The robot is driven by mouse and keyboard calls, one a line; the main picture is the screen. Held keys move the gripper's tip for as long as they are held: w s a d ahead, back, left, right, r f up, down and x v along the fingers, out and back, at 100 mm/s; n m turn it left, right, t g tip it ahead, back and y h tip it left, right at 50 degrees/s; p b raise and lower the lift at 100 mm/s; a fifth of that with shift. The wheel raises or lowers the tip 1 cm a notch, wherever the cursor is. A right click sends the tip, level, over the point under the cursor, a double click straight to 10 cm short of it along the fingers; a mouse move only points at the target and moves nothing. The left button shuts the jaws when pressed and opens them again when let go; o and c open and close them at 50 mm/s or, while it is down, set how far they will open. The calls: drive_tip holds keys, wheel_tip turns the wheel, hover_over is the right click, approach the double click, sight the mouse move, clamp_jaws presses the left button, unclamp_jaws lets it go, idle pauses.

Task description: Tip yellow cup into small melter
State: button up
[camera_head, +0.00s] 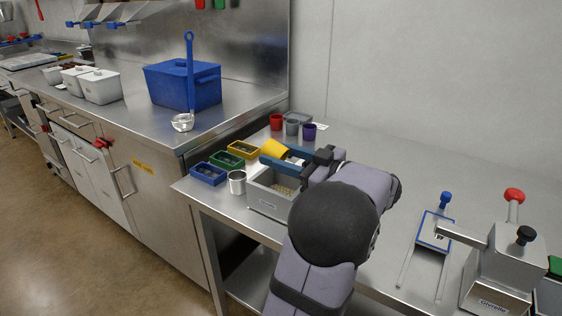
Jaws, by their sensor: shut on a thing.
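The yellow cup (275,148) is in my gripper (277,163), whose blue fingers are shut on it. The cup is tilted over to its side and held above the back edge of a grey open-topped box that looks like the small melter (266,205). Small beige pieces lie inside the melter. My gripper and wrist cover the melter's right part and part of the cup. I cannot see into the cup, so its contents cannot be told.
A metal cup (237,182) stands left of the melter. Blue (208,173), green (227,160) and yellow (243,149) trays line up behind it. Red (276,121), grey (291,127) and purple (309,131) cups stand behind. A lever machine (507,265) stands at right.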

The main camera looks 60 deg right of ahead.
drive_tip(key=shift+w+f+g+b, duration=0.1)
drive_tip(key=shift+f+g+b, duration=0.2)
drive_tip(key=shift+g+b, duration=0.45)
drive_tip(key=shift+d+r+g+b, duration=0.1)
drive_tip(key=shift+r+g+b, duration=0.15)
drive_tip(key=shift+b, duration=0.35)
drive_tip(key=shift+w+r+g+p, duration=0.1)
drive_tip(key=shift+r+g+p, duration=0.25)
drive_tip(key=shift+p, duration=1.1)
drive_tip(key=g+p, duration=0.1)
drive_tip(key=p, duration=0.2)
drive_tip(key=g+p, duration=0.1)
drive_tip(key=p, duration=0.2)
drive_tip(key=shift+w+g+p, duration=0.2)
drive_tip(key=shift+g+p, duration=0.05)
drive_tip(key=shift+p, duration=0.1)
drive_tip(key=g+p, duration=0.2)
drive_tip(key=p, duration=0.7)
drive_tip(key=g+p, duration=0.3)
drive_tip(key=p, duration=0.6)
drive_tip(key=shift+w, duration=0.4)
drive_tip(key=g+p, duration=0.3)
drive_tip(key=p, duration=0.9)
drive_tip(key=shift+w, duration=0.15)
drive_tip(key=g+p, duration=0.2)
drive_tip(key=p, duration=0.6)
drive_tip(key=shift+f+p, duration=0.1)
drive_tip(key=shift+p, duration=0.3)
drive_tip(key=shift+g+p, duration=0.8)
drive_tip(key=shift+p, duration=0.25)
